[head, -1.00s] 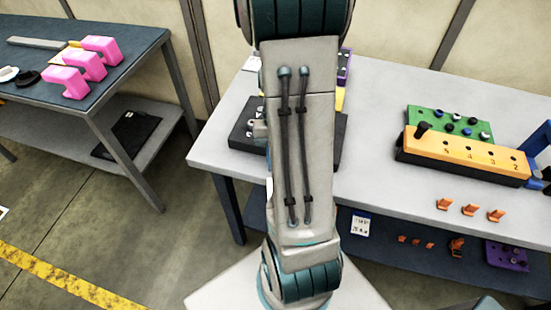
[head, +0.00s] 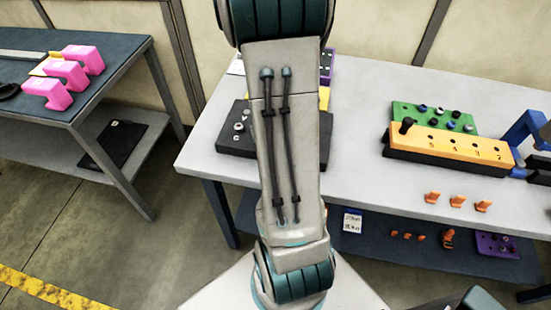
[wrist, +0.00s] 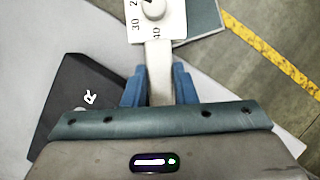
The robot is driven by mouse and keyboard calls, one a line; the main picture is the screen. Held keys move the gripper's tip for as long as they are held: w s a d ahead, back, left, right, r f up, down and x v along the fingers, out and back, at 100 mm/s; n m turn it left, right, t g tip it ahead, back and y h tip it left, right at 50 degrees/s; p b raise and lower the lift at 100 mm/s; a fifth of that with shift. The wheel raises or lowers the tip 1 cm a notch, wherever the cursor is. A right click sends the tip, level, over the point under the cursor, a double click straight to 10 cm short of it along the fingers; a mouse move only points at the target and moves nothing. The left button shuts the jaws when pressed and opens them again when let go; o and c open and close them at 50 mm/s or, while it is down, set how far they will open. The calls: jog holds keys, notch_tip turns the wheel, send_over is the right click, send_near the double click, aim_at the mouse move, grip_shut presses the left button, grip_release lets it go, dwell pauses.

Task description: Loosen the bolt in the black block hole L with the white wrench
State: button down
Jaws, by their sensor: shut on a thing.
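The white wrench (wrist: 158,70) is held upright in the wrist view, its wide head marked with numbers and a round dial at the top edge. My gripper (wrist: 158,88) is shut on its shaft, a blue finger on each side. In the head view the black block (head: 233,148) sits on the grey table, partly hidden behind my arm. Small metal bolts (head: 239,127) show on its left part. My gripper and the wrench are hidden there.
An orange block (head: 450,143) and a green block (head: 432,114) stand on the grey table (head: 350,150) to the right, with small orange pieces (head: 457,201) in front. A purple block stands behind my arm. A dark table (head: 120,60) with pink parts (head: 70,75) is at left.

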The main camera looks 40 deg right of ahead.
jog(key=shift+d, duration=0.3)
jog(key=shift+r, duration=0.1)
